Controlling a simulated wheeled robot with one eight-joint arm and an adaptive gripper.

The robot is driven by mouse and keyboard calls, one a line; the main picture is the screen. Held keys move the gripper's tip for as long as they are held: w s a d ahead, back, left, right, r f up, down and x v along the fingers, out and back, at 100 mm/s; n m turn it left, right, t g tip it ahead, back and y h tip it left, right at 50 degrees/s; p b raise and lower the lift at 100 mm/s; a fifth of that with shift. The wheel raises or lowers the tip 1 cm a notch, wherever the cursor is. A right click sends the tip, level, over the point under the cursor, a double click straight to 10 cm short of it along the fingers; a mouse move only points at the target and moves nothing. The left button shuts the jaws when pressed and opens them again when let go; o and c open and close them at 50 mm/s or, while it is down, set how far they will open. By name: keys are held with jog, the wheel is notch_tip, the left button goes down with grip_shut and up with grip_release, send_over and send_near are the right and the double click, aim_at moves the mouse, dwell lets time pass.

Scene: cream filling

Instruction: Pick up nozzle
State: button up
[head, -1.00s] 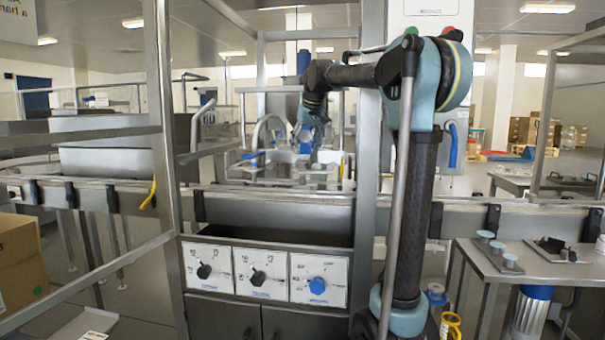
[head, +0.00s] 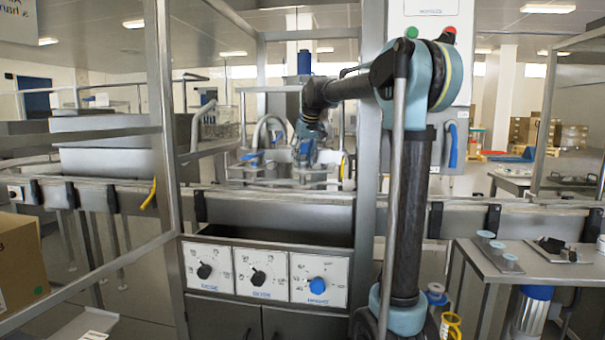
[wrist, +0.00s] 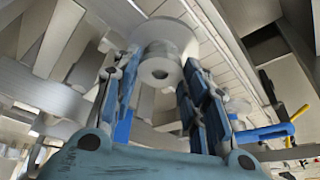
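The nozzle (wrist: 160,68) is a pale grey round piece with a wide flange and a dark hole in its lower end. It shows at the top middle of the wrist view. My gripper (wrist: 160,72) has its two blue fingers standing apart, one on each side of the nozzle. The fingertips reach up to about the flange; I cannot tell whether they touch it. In the head view my gripper (head: 306,150) is small, at the filling machine behind the conveyor. The nozzle cannot be made out there.
Metal frame posts (head: 368,160) and a conveyor rail (head: 270,190) stand close to my arm. A control panel (head: 262,272) with knobs is below. A side table (head: 530,270) with small cups is at right. A blue handle (wrist: 265,132) lies right of the fingers in the wrist view.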

grip_shut()
notch_tip(320, 180, up, 18)
dwell(0.5)
